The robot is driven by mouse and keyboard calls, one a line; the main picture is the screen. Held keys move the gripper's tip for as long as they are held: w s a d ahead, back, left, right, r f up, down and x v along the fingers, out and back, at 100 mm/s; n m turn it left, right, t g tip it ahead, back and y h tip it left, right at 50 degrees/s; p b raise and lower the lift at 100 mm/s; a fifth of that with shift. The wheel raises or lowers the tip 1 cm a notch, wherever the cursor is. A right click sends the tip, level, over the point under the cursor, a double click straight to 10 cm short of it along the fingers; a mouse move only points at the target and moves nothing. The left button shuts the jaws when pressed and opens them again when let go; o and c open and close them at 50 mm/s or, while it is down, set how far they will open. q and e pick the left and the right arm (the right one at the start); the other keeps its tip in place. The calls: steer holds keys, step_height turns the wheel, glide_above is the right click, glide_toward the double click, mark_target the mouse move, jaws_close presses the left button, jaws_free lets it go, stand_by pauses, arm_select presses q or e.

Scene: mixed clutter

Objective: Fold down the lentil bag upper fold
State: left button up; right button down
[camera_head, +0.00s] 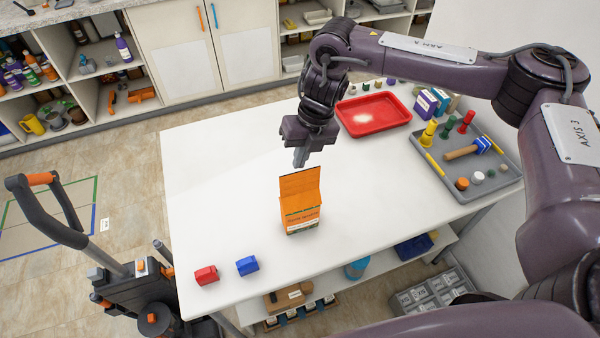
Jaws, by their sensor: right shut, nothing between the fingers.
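The lentil bag (302,216) is orange with a dark green band and a pale label at its base. It stands upright on the white table. Its upper fold (299,183) stands up as a flat orange flap above the body. My right gripper (299,163) is shut and empty, pointing down just above the flap's top edge. I cannot tell whether the fingertips touch the flap. My left gripper is not in view.
A red tray (373,132) lies behind the bag. A grey tray (484,184) with a mallet and several coloured pieces is at the right. Red (206,275) and blue (247,266) blocks sit at the front left edge. The table left of the bag is clear.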

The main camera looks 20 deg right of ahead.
stand_by(0.4)
steer(key=shift+s, duration=0.4)
steer(key=shift+s+p, duration=0.4)
steer(key=shift+p, duration=0.05)
steer(key=shift+s+f, duration=0.25)
steer(key=shift+s, duration=0.45)
stand_by(1.1)
steer(key=p+v, duration=0.2)
steer(key=v, duration=0.1)
steer(key=a+p+v, duration=0.1)
steer(key=p+v, duration=0.1)
steer(key=shift+a+r, duration=0.1)
steer(key=shift+r, duration=0.45)
stand_by(0.3)
